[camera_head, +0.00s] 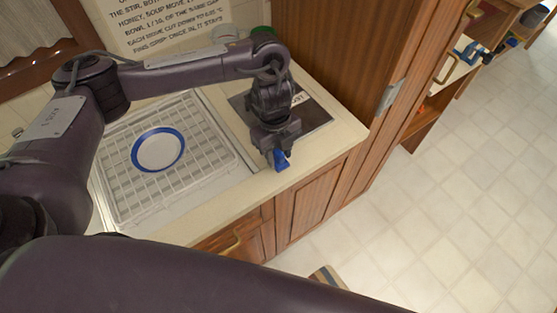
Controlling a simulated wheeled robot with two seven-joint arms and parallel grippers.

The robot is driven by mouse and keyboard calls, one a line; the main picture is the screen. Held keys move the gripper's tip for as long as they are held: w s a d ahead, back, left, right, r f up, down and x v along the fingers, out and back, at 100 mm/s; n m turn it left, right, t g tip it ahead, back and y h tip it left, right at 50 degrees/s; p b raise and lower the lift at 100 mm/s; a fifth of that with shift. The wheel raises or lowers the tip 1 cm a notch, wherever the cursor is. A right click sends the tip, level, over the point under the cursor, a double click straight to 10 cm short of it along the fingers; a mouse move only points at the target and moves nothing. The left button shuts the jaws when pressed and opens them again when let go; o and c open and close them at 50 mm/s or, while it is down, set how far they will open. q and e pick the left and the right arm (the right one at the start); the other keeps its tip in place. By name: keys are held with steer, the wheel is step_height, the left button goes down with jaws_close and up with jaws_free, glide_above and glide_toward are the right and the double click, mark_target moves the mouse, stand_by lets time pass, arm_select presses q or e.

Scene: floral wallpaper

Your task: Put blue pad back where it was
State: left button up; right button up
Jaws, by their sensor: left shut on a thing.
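My left gripper (275,150) points down at the counter's front edge, right of the dish rack. It is shut on the blue pad (282,160), a small blue piece that shows just below its fingertips. Most of the pad is hidden by the gripper. I cannot tell whether the pad touches the counter. My right gripper is not in view; a dark arm link of mine crosses the bottom of the picture.
A white plate with a blue rim (158,151) lies in a white wire dish rack (206,178). A dark flat panel (312,114) lies on the counter (341,132) behind my gripper. A tall wooden cabinet (350,50) stands to the right. The tiled floor (450,200) at right is clear.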

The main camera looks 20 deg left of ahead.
mark_target(278, 160)
arm_select(q)
step_height(278, 160, down, 3)
steer(key=shift+s+r, duration=0.1)
steer(key=shift+s, duration=0.05)
steer(key=shift+f, duration=0.45)
steer(key=shift+b, duration=0.3)
steer(key=shift+f, duration=0.2)
steer(key=o, duration=1)
steer(key=shift+r, duration=0.5)
steer(key=r, duration=0.7)
steer(key=w+a+r, duration=0.1)
steer(key=r, duration=0.3)
steer(key=shift+a+r, duration=0.1)
steer(key=shift+r, duration=0.1)
